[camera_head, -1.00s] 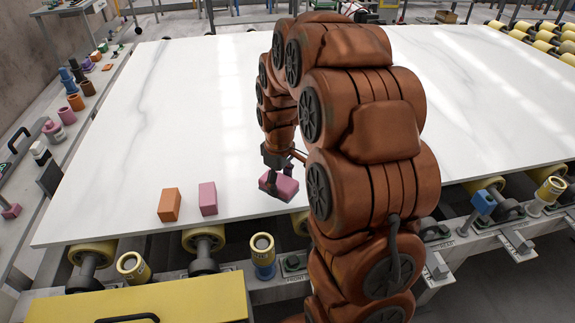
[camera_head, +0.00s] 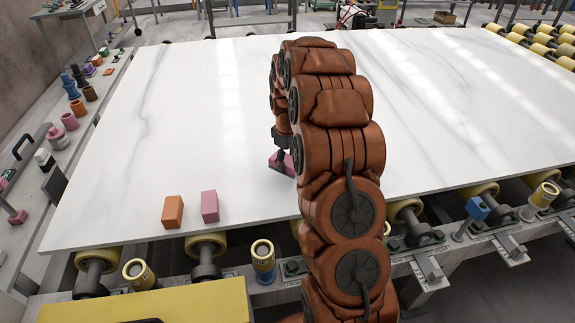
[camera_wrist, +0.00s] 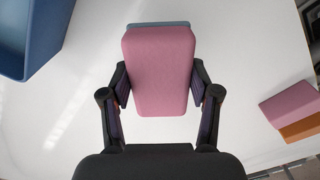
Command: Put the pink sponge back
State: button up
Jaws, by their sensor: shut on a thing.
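The pink sponge (camera_head: 281,163) is held by my gripper (camera_head: 284,152) over the middle of the white slab (camera_head: 235,120). In the wrist view, my gripper (camera_wrist: 161,92) is shut on the sponge (camera_wrist: 158,60), one finger on each side. A thin blue-grey layer shows behind the sponge's far end. My arm hides part of the sponge in the head view. I cannot tell whether it touches the slab.
Another pink block (camera_head: 210,206) and an orange block (camera_head: 172,212) stand near the slab's front edge. They also show at the wrist view's right. A blue container (camera_wrist: 28,35) shows there at upper left. Several tools and bottles line the left ledge.

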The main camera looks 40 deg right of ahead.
aim_at(288, 166)
jog(key=shift+w+d, duration=0.25)
jog(key=shift+f+p, duration=0.9)
jog(key=shift+f, duration=0.9)
jog(key=shift+f, duration=0.15)
jog(key=o, duration=1.1)
